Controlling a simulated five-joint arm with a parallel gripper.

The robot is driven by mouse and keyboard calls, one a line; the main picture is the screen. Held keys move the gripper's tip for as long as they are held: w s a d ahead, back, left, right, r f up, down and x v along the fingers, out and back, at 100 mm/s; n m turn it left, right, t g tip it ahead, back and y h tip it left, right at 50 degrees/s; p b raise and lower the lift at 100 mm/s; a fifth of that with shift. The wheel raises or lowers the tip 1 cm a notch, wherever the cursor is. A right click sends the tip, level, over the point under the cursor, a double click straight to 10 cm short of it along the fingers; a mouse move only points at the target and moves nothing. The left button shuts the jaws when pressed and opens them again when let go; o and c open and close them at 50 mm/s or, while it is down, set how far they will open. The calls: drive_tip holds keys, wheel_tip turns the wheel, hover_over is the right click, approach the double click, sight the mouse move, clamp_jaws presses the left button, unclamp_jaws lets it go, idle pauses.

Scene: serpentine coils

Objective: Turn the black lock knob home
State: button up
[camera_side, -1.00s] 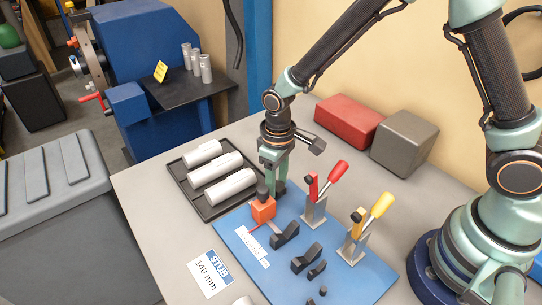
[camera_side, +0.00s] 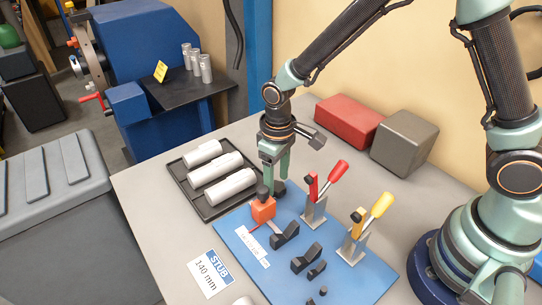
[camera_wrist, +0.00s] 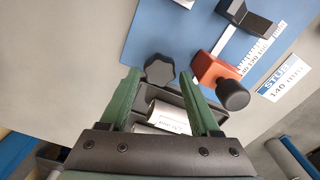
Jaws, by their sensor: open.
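A black lobed knob (camera_wrist: 160,70) shows in the wrist view at the edge of the blue plate, in line with the gap between my fingertips. It is partly hidden behind my fingers in the side view (camera_side: 280,187). My gripper (camera_wrist: 160,78) is open, with one green finger on each side of this knob; I cannot tell whether they touch it. A second, round black knob (camera_wrist: 233,95) is on the orange block (camera_wrist: 214,70), to the right of my right finger. The orange block also shows in the side view (camera_side: 263,210), just in front of my gripper.
A black tray (camera_side: 206,213) with grey cylinders lies left of my gripper. Red-handled (camera_side: 333,173) and yellow-handled (camera_side: 378,208) clamps stand to the right on the blue plate (camera_side: 336,283). Black V-blocks (camera_side: 285,234) are in front.

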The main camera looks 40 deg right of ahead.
sight(277, 186)
wheel_tip(277, 186, up, 11)
idle(0.3)
drive_tip(key=s+d+r+m+t, duration=0.2)
drive_tip(key=s+d+r, duration=0.2)
drive_tip(key=d, duration=0.3)
drive_tip(key=s+d+r+m+t, duration=0.2)
drive_tip(key=s+d+r+t, duration=0.1)
drive_tip(key=d+r, duration=0.3)
drive_tip(key=shift+s+d+t, duration=0.3)
drive_tip(key=shift+s+d, duration=0.1)
drive_tip(key=shift+s, duration=0.5)
